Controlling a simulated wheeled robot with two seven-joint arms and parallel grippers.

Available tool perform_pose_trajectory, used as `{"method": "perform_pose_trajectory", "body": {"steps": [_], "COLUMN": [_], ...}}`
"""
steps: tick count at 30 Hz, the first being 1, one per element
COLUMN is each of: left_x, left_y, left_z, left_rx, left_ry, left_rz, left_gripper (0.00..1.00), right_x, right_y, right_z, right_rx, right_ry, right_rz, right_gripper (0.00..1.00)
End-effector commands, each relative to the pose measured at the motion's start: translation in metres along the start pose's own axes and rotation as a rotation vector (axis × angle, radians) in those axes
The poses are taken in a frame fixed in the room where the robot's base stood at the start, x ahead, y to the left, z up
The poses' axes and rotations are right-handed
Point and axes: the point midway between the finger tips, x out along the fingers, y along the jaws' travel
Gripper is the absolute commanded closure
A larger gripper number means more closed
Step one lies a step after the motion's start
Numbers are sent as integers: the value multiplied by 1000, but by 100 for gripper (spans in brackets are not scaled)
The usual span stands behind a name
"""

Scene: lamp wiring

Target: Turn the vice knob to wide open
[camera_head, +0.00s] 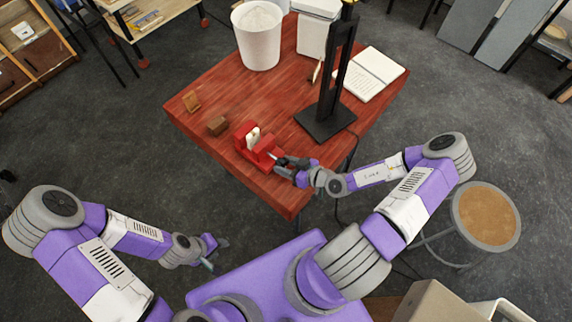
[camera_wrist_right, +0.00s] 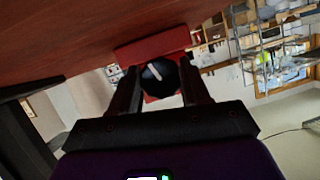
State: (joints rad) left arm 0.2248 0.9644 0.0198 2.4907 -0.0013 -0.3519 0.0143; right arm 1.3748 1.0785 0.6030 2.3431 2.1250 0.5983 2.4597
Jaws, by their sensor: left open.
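The red vice (camera_head: 252,148) stands near the front edge of the red table, with a pale piece between its jaws. Its dark round knob (camera_wrist_right: 158,76) with a white pointer mark shows in the right wrist view, in front of the red vice body (camera_wrist_right: 152,47). My right gripper (camera_head: 282,161) is at the knob side of the vice. Its fingers (camera_wrist_right: 160,80) lie on both sides of the knob and appear to touch it. In the head view the gripper hides the knob. My left gripper (camera_head: 214,256) is open and empty, low in front of the table.
A black lamp stand (camera_head: 325,122) rises close behind my right gripper. A white bin (camera_head: 257,38), white container (camera_head: 317,32) and open notebook (camera_head: 370,73) are farther back. A stool (camera_head: 486,215) stands right.

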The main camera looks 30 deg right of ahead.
Motion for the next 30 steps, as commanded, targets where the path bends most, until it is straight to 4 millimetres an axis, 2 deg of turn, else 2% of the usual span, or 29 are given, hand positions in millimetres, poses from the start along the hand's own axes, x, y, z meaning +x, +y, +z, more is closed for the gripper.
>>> {"method": "perform_pose_trajectory", "body": {"steps": [1,4,11,24,30], "left_x": [0,0,-6,-54,-70], "left_y": [0,0,2,20,26], "left_z": [0,0,0,2,3], "left_rx": [0,0,0,0,0], "left_ry": [0,0,0,0,0], "left_rz": [0,0,0,0,0], "left_gripper": [57,57,57,57,57], "right_x": [0,0,-1,-2,-1], "right_y": [-1,-1,-2,-4,-4], "right_z": [0,0,-2,-4,-3], "right_rx": [0,0,-22,-265,-397], "right_ry": [0,-1,-2,-21,-30], "right_rz": [-1,-2,5,107,163], "right_gripper": [70,84,84,84,84]}}
